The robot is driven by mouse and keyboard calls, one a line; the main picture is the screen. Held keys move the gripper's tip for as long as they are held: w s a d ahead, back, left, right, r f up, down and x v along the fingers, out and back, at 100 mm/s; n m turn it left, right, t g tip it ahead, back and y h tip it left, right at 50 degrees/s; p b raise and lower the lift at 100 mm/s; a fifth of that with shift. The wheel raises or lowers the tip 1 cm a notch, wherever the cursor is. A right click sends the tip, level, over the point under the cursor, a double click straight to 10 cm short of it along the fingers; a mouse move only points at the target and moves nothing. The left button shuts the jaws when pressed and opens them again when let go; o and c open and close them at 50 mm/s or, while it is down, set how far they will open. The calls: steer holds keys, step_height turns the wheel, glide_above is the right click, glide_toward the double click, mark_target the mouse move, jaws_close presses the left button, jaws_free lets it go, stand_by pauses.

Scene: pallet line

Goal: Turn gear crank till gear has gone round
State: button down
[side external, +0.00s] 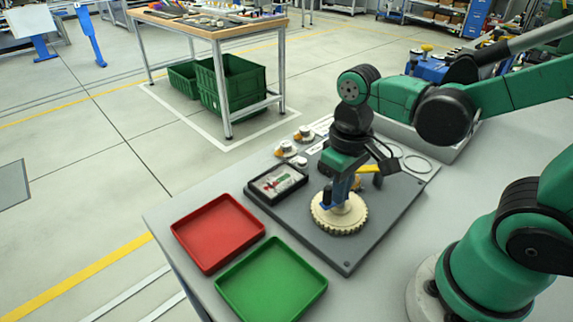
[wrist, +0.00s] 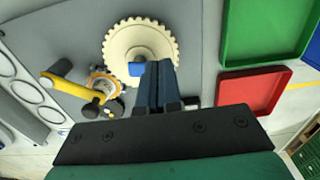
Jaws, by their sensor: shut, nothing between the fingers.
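The large cream gear (side external: 341,214) lies on a dark grey board on the table. It also shows at the top of the wrist view (wrist: 143,44), with a blue piece (wrist: 137,68) on it. The yellow crank arm (side external: 369,168) is beside my gripper in the side view. In the wrist view the crank (wrist: 62,84) has a black knob and sits left of my fingers, over a smaller gear (wrist: 104,86). My gripper (wrist: 158,68) points down over the large gear, its fingers shut and empty. Whether the fingertips touch the gear is unclear.
A red tray (side external: 218,232) and a green tray (side external: 271,283) stand left of the grey board (side external: 345,264). A small black framed tray (side external: 277,184) and several small fittings lie at the board's far side. Rings are marked at the right.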

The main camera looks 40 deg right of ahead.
mark_target(327, 186)
steer(key=shift+f, duration=1.1)
steer(key=shift+w, duration=0.1)
steer(key=shift+w+a, duration=0.2)
steer(key=shift+w, duration=0.9)
steer(key=shift+w+d, duration=0.4)
steer(key=shift+w, duration=0.15)
steer(key=shift+w+d, duration=0.5)
steer(key=shift+d, duration=0.2)
